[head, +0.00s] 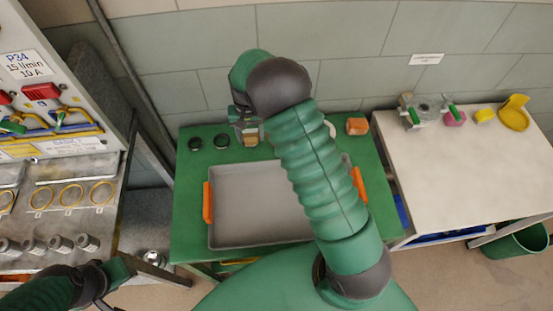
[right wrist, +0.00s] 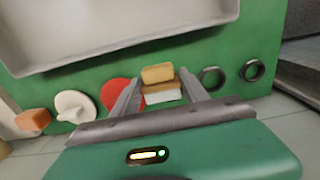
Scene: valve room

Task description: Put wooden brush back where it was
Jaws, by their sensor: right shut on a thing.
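The wooden brush (right wrist: 163,95), a small brown block with white bristles, sits between the fingers of my right gripper (right wrist: 160,92) in the right wrist view. This gripper is shut on it. In the head view my right gripper (head: 246,122) is over the back edge of the green table (head: 190,170), partly hidden by its own wrist. A tan block (right wrist: 158,73) shows just beyond the brush, and I cannot tell whether they touch. My left gripper (head: 105,285) is at the lower left; its fingers are unclear.
A grey tray (head: 228,232) with orange handles fills the table's middle. Two dark rings (head: 208,141) lie back left. A red round thing (right wrist: 115,92), a white knobbed thing (right wrist: 75,106) and an orange block (head: 357,126) line the back edge. A white table (head: 460,180) stands right.

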